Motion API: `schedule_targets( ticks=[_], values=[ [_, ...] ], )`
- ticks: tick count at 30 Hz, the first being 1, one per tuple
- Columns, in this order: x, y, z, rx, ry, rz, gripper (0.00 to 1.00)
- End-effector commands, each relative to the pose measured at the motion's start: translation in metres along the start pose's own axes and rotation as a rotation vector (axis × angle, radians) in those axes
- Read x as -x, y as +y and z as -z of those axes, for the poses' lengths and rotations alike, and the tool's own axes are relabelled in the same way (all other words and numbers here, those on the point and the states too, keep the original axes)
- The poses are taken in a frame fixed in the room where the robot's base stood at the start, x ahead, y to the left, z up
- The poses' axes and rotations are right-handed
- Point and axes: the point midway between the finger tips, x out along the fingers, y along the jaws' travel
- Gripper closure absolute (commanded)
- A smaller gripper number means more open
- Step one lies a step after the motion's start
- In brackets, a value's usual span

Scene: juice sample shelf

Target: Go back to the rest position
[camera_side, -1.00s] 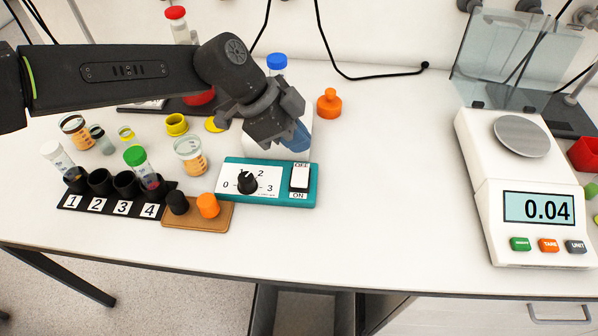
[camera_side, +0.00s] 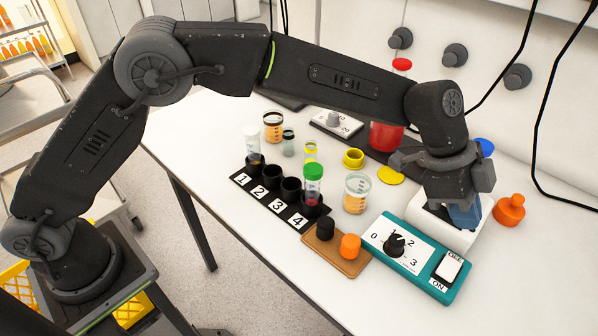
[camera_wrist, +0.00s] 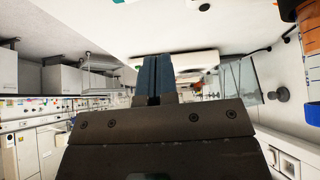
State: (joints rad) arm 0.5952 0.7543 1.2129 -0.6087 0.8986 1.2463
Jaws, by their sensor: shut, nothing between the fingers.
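My gripper (camera_side: 464,217) has blue fingertips and hangs over the white device behind the teal switch box (camera_side: 417,258). I cannot tell from the side view whether it touches that device. In the wrist view the two blue fingers (camera_wrist: 154,79) lie close together with nothing held between them. The switch box has a black dial (camera_side: 394,245) and a white rocker switch (camera_side: 449,267).
A black rack (camera_side: 282,208) numbered 1 to 4 holds a clear tube and a green-capped tube (camera_side: 313,180). A brown block (camera_side: 336,251) carries a black and an orange cap. An orange stopper (camera_side: 509,210) stands right of the white device (camera_side: 425,215). Several cups stand behind the rack.

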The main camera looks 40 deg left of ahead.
Motion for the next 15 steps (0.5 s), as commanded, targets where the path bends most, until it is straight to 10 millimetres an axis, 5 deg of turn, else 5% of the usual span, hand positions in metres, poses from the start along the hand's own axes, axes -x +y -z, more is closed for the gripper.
schedule_targets(
  ticks=[8, 15],
  values=[
    [0.136, 0.009, -0.057, 0.311, -0.058, 0.169, 1.00],
    [0.229, 0.058, -0.130, 0.625, -0.095, 0.347, 1.00]
  ],
)
